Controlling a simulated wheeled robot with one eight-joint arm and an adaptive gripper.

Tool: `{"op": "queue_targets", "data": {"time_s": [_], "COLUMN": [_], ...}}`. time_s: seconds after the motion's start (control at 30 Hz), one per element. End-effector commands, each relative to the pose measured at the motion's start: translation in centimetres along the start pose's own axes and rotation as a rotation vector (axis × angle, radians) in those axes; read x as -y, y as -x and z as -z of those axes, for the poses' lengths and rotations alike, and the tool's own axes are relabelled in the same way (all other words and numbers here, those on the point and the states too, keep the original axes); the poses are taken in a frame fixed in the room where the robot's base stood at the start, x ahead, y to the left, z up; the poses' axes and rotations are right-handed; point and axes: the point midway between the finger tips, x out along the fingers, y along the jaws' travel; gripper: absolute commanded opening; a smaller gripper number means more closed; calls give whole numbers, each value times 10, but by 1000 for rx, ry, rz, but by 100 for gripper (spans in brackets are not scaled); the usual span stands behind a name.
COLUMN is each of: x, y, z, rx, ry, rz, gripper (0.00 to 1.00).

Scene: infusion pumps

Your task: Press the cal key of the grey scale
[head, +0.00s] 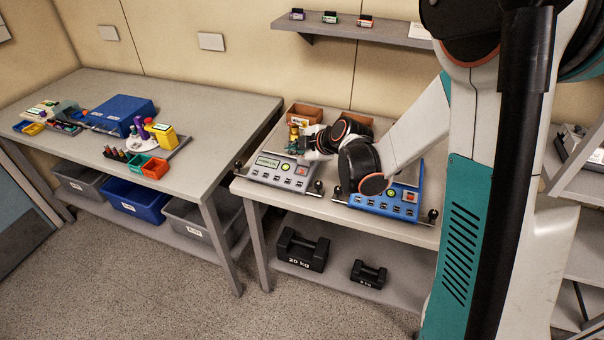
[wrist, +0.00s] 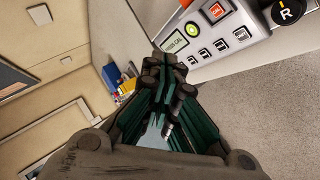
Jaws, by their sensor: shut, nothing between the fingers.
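The grey scale (head: 284,170) stands on the right bench, with a green-lit display, a round yellow-green button, a red key and a row of small dark keys on its front. My gripper (head: 297,148) is at the scale's back edge in the head view, pointing left. In the wrist view the gripper (wrist: 166,66) is shut and empty, its tips beside the display end of the panel. Whether it touches is unclear.
A similar blue device (head: 385,203) stands right of the scale, partly under my arm. A brown bin (head: 304,112) stands behind. A black weight (head: 303,250) lies on the lower shelf. The left bench (head: 215,100) holds a blue box and small coloured items.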

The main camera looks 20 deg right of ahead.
Motion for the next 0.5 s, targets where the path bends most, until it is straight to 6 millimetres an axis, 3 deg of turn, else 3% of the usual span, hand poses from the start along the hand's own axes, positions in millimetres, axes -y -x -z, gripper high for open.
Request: {"op": "queue_targets", "data": {"time_s": [0.5], "x": [10], "y": [-14], "z": [-10], "rx": [0], "ry": [-1], "rz": [0], "gripper": [0]}}
